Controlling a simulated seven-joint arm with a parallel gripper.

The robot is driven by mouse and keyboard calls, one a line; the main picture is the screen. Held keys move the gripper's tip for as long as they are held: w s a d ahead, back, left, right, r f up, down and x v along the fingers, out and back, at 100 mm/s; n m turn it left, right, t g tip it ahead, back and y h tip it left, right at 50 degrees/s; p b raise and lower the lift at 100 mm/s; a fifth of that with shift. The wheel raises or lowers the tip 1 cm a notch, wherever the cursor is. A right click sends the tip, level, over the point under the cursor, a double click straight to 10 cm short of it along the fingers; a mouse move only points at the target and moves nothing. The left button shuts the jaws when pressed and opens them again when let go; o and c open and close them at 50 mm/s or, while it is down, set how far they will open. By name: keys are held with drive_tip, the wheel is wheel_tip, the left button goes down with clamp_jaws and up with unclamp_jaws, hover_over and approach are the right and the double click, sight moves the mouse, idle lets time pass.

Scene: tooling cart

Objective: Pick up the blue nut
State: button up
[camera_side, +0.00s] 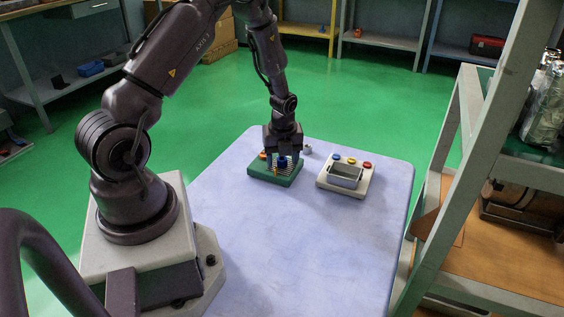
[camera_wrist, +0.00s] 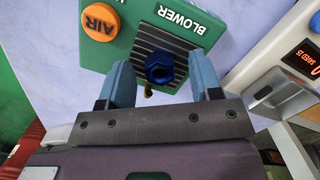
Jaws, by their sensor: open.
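The blue nut (camera_wrist: 159,68) sits on the dark ribbed grille of a green blower box (camera_wrist: 122,48). In the side view the nut (camera_side: 282,162) shows as a small blue spot on top of the green box (camera_side: 262,174). My gripper (camera_wrist: 164,78) is open, with one blue-grey finger on each side of the nut in the wrist view and a gap on both sides. In the side view my gripper (camera_side: 282,155) points straight down over the box. A small brass-coloured part shows just below the nut. I cannot tell how far the fingertips are above the grille.
An orange AIR button (camera_wrist: 100,22) stands on the green box beside the grille. To the right is a pale box (camera_side: 325,183) with blue, yellow and red buttons and a metal tray (camera_side: 344,180). A small grey piece (camera_side: 307,149) lies behind. The near table (camera_side: 290,255) is clear.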

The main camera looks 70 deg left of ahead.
clamp_jaws()
drive_tip(key=shift+r, duration=0.1)
drive_tip(key=shift+r, duration=0.2)
wheel_tip(320, 180, up, 2)
drive_tip(key=shift+r, duration=0.15)
drive_tip(key=s+d+r, duration=0.7)
drive_tip(key=s+r, duration=0.3)
drive_tip(key=s, duration=0.1)
drive_tip(key=shift+s+d, duration=0.35)
drive_tip(key=shift+d, duration=0.05)
